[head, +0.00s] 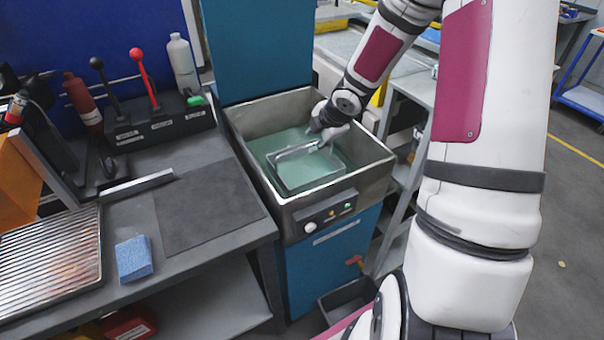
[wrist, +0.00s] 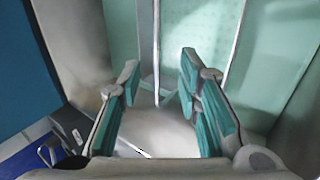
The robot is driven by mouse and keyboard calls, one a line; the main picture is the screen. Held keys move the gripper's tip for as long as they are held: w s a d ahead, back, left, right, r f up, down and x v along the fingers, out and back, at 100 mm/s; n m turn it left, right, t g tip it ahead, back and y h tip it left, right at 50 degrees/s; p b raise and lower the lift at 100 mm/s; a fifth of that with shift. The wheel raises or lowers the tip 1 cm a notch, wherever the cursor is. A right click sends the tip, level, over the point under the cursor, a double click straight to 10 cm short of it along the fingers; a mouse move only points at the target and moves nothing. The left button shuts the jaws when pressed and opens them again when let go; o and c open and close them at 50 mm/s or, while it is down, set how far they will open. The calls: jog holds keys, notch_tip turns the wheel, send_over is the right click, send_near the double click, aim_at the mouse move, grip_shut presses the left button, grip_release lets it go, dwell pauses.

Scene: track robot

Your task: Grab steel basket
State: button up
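The steel basket (head: 290,187) sits in the greenish liquid of a steel wash tank (head: 375,160). Its pale top rim or handle bar (head: 297,149) stands above the liquid. My gripper (head: 322,138) is over the tank at the far right side of the basket. In the wrist view my gripper (wrist: 159,66) is open, with its teal finger pads well apart. A thin steel bar (wrist: 156,50), which looks like part of the basket, runs between the fingers. I cannot tell whether either pad touches it.
Left of the tank is a grey workbench (head: 210,205) with a blue sponge (head: 133,258), a lever box (head: 160,127) and a white bottle (head: 183,62). A teal panel (head: 257,45) rises behind the tank. Grey shelving (head: 408,90) stands to its right.

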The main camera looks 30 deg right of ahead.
aim_at(306, 146)
jog(key=shift+b+x, duration=1.4)
jog(key=shift+x, duration=2.8)
jog(key=shift+w+a+r, duration=0.1)
jog(key=shift+r, duration=0.1)
grip_shut()
